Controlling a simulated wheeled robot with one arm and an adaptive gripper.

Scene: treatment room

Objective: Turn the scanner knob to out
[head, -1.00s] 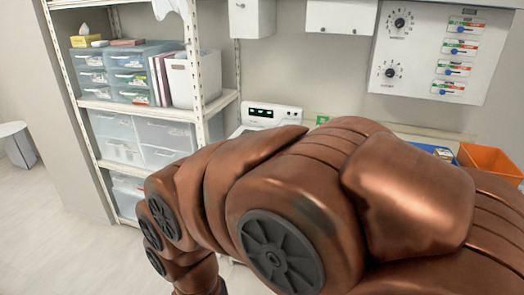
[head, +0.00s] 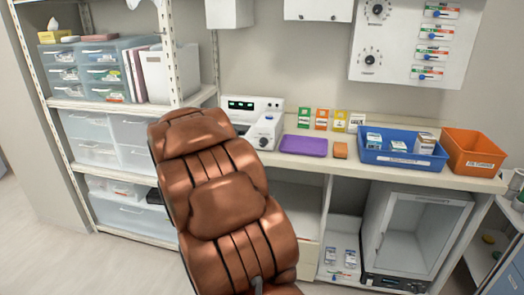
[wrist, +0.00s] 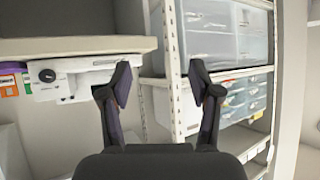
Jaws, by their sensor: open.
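The white scanner-like device (head: 256,108) with a lit green display stands on the counter left of the purple tray. A small dark knob (wrist: 47,76) shows on a white device in the wrist view, which looks upside down. I cannot read its marks or tell its setting. My gripper (wrist: 160,78) is open and empty in the wrist view, its two fingers apart, with the device off to the left.
The counter holds a purple tray (head: 303,146), a blue bin (head: 385,158) with boxes and an orange bin (head: 474,153). A shelf rack (head: 165,100) stands to the left, close to my fingers in the wrist view. A wall panel (head: 400,60) carries dials and sliders.

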